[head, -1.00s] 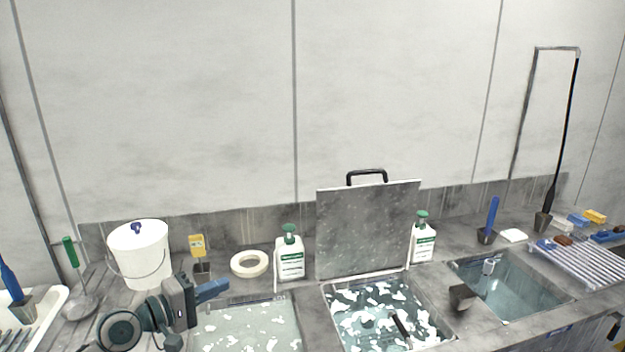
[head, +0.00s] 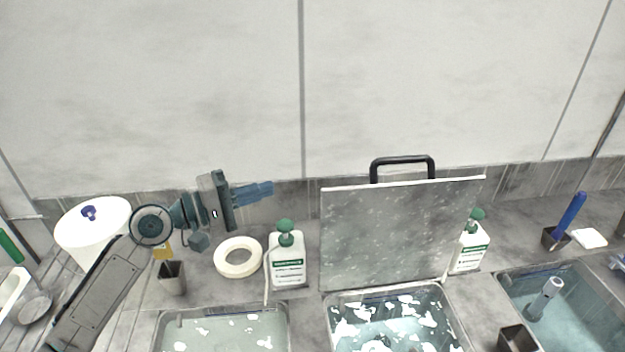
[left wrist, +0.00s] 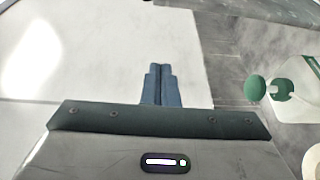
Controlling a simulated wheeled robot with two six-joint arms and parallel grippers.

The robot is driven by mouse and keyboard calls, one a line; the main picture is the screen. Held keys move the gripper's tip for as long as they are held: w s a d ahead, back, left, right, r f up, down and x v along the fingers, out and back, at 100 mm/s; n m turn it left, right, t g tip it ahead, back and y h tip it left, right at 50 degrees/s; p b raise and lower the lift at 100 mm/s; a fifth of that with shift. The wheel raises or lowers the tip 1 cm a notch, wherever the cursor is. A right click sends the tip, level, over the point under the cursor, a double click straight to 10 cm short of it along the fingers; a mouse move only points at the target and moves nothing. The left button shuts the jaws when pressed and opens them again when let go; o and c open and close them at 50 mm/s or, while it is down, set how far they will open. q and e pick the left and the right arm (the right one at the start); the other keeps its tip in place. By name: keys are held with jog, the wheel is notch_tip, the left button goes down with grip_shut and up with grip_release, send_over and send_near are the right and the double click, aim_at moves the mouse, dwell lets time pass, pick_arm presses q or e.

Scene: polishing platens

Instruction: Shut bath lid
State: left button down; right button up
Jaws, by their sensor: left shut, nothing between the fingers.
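The bath lid (head: 400,235) is a grey speckled panel that stands upright, open, at the back of the middle bath (head: 335,305). Its black handle (head: 402,160) sticks up from the top edge. The bath below it holds water with white foam patches. My left gripper (head: 268,190) is shut and empty, raised above the counter to the left of the lid and apart from it. In the left wrist view its blue fingers (left wrist: 162,86) are together. My right gripper is not in view.
A green-capped bottle (head: 287,262) and a tape ring (head: 238,257) stand below my left gripper. Another bottle (head: 468,250) is right of the lid. A white bucket (head: 95,235) is at left. Foamy water fills the left bath (head: 170,325); a clear bath (head: 590,285) is at right.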

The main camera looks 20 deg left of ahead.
pick_arm(q)
jog(key=w+d+p, duration=0.2)
jog(key=d+p, duration=0.5)
jog(key=d, duration=0.1)
jog(key=shift+d, duration=0.4)
jog(key=shift+w, duration=0.2)
